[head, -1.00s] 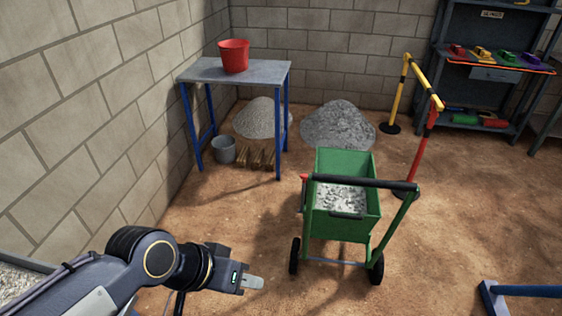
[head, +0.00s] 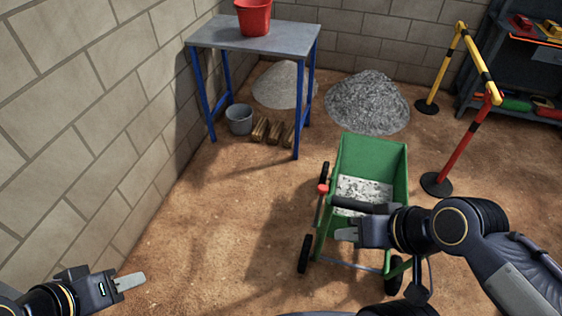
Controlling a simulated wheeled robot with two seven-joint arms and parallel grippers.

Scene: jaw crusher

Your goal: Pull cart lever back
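The green cart (head: 375,150) stands on the dirt floor with pale crushed stone inside. Its lever, with a red knob (head: 323,188), is on the cart's left side and stands roughly upright. The cart's black handle bar (head: 362,205) is partly covered by my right arm. My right gripper (head: 346,235) is over the near end of the cart, just below the handle bar in the picture and to the right of the lever; contact is unclear. My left gripper (head: 130,282) is low at the left, over bare floor and away from the cart. Neither gripper's finger gap shows clearly.
A table (head: 255,36) with a red bucket (head: 254,16) stands by the left wall. A grey bucket (head: 239,119) sits beneath it. A gravel pile (head: 368,102) is behind the cart. A yellow and red barrier (head: 468,125) stands to the right. Floor left of the cart is clear.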

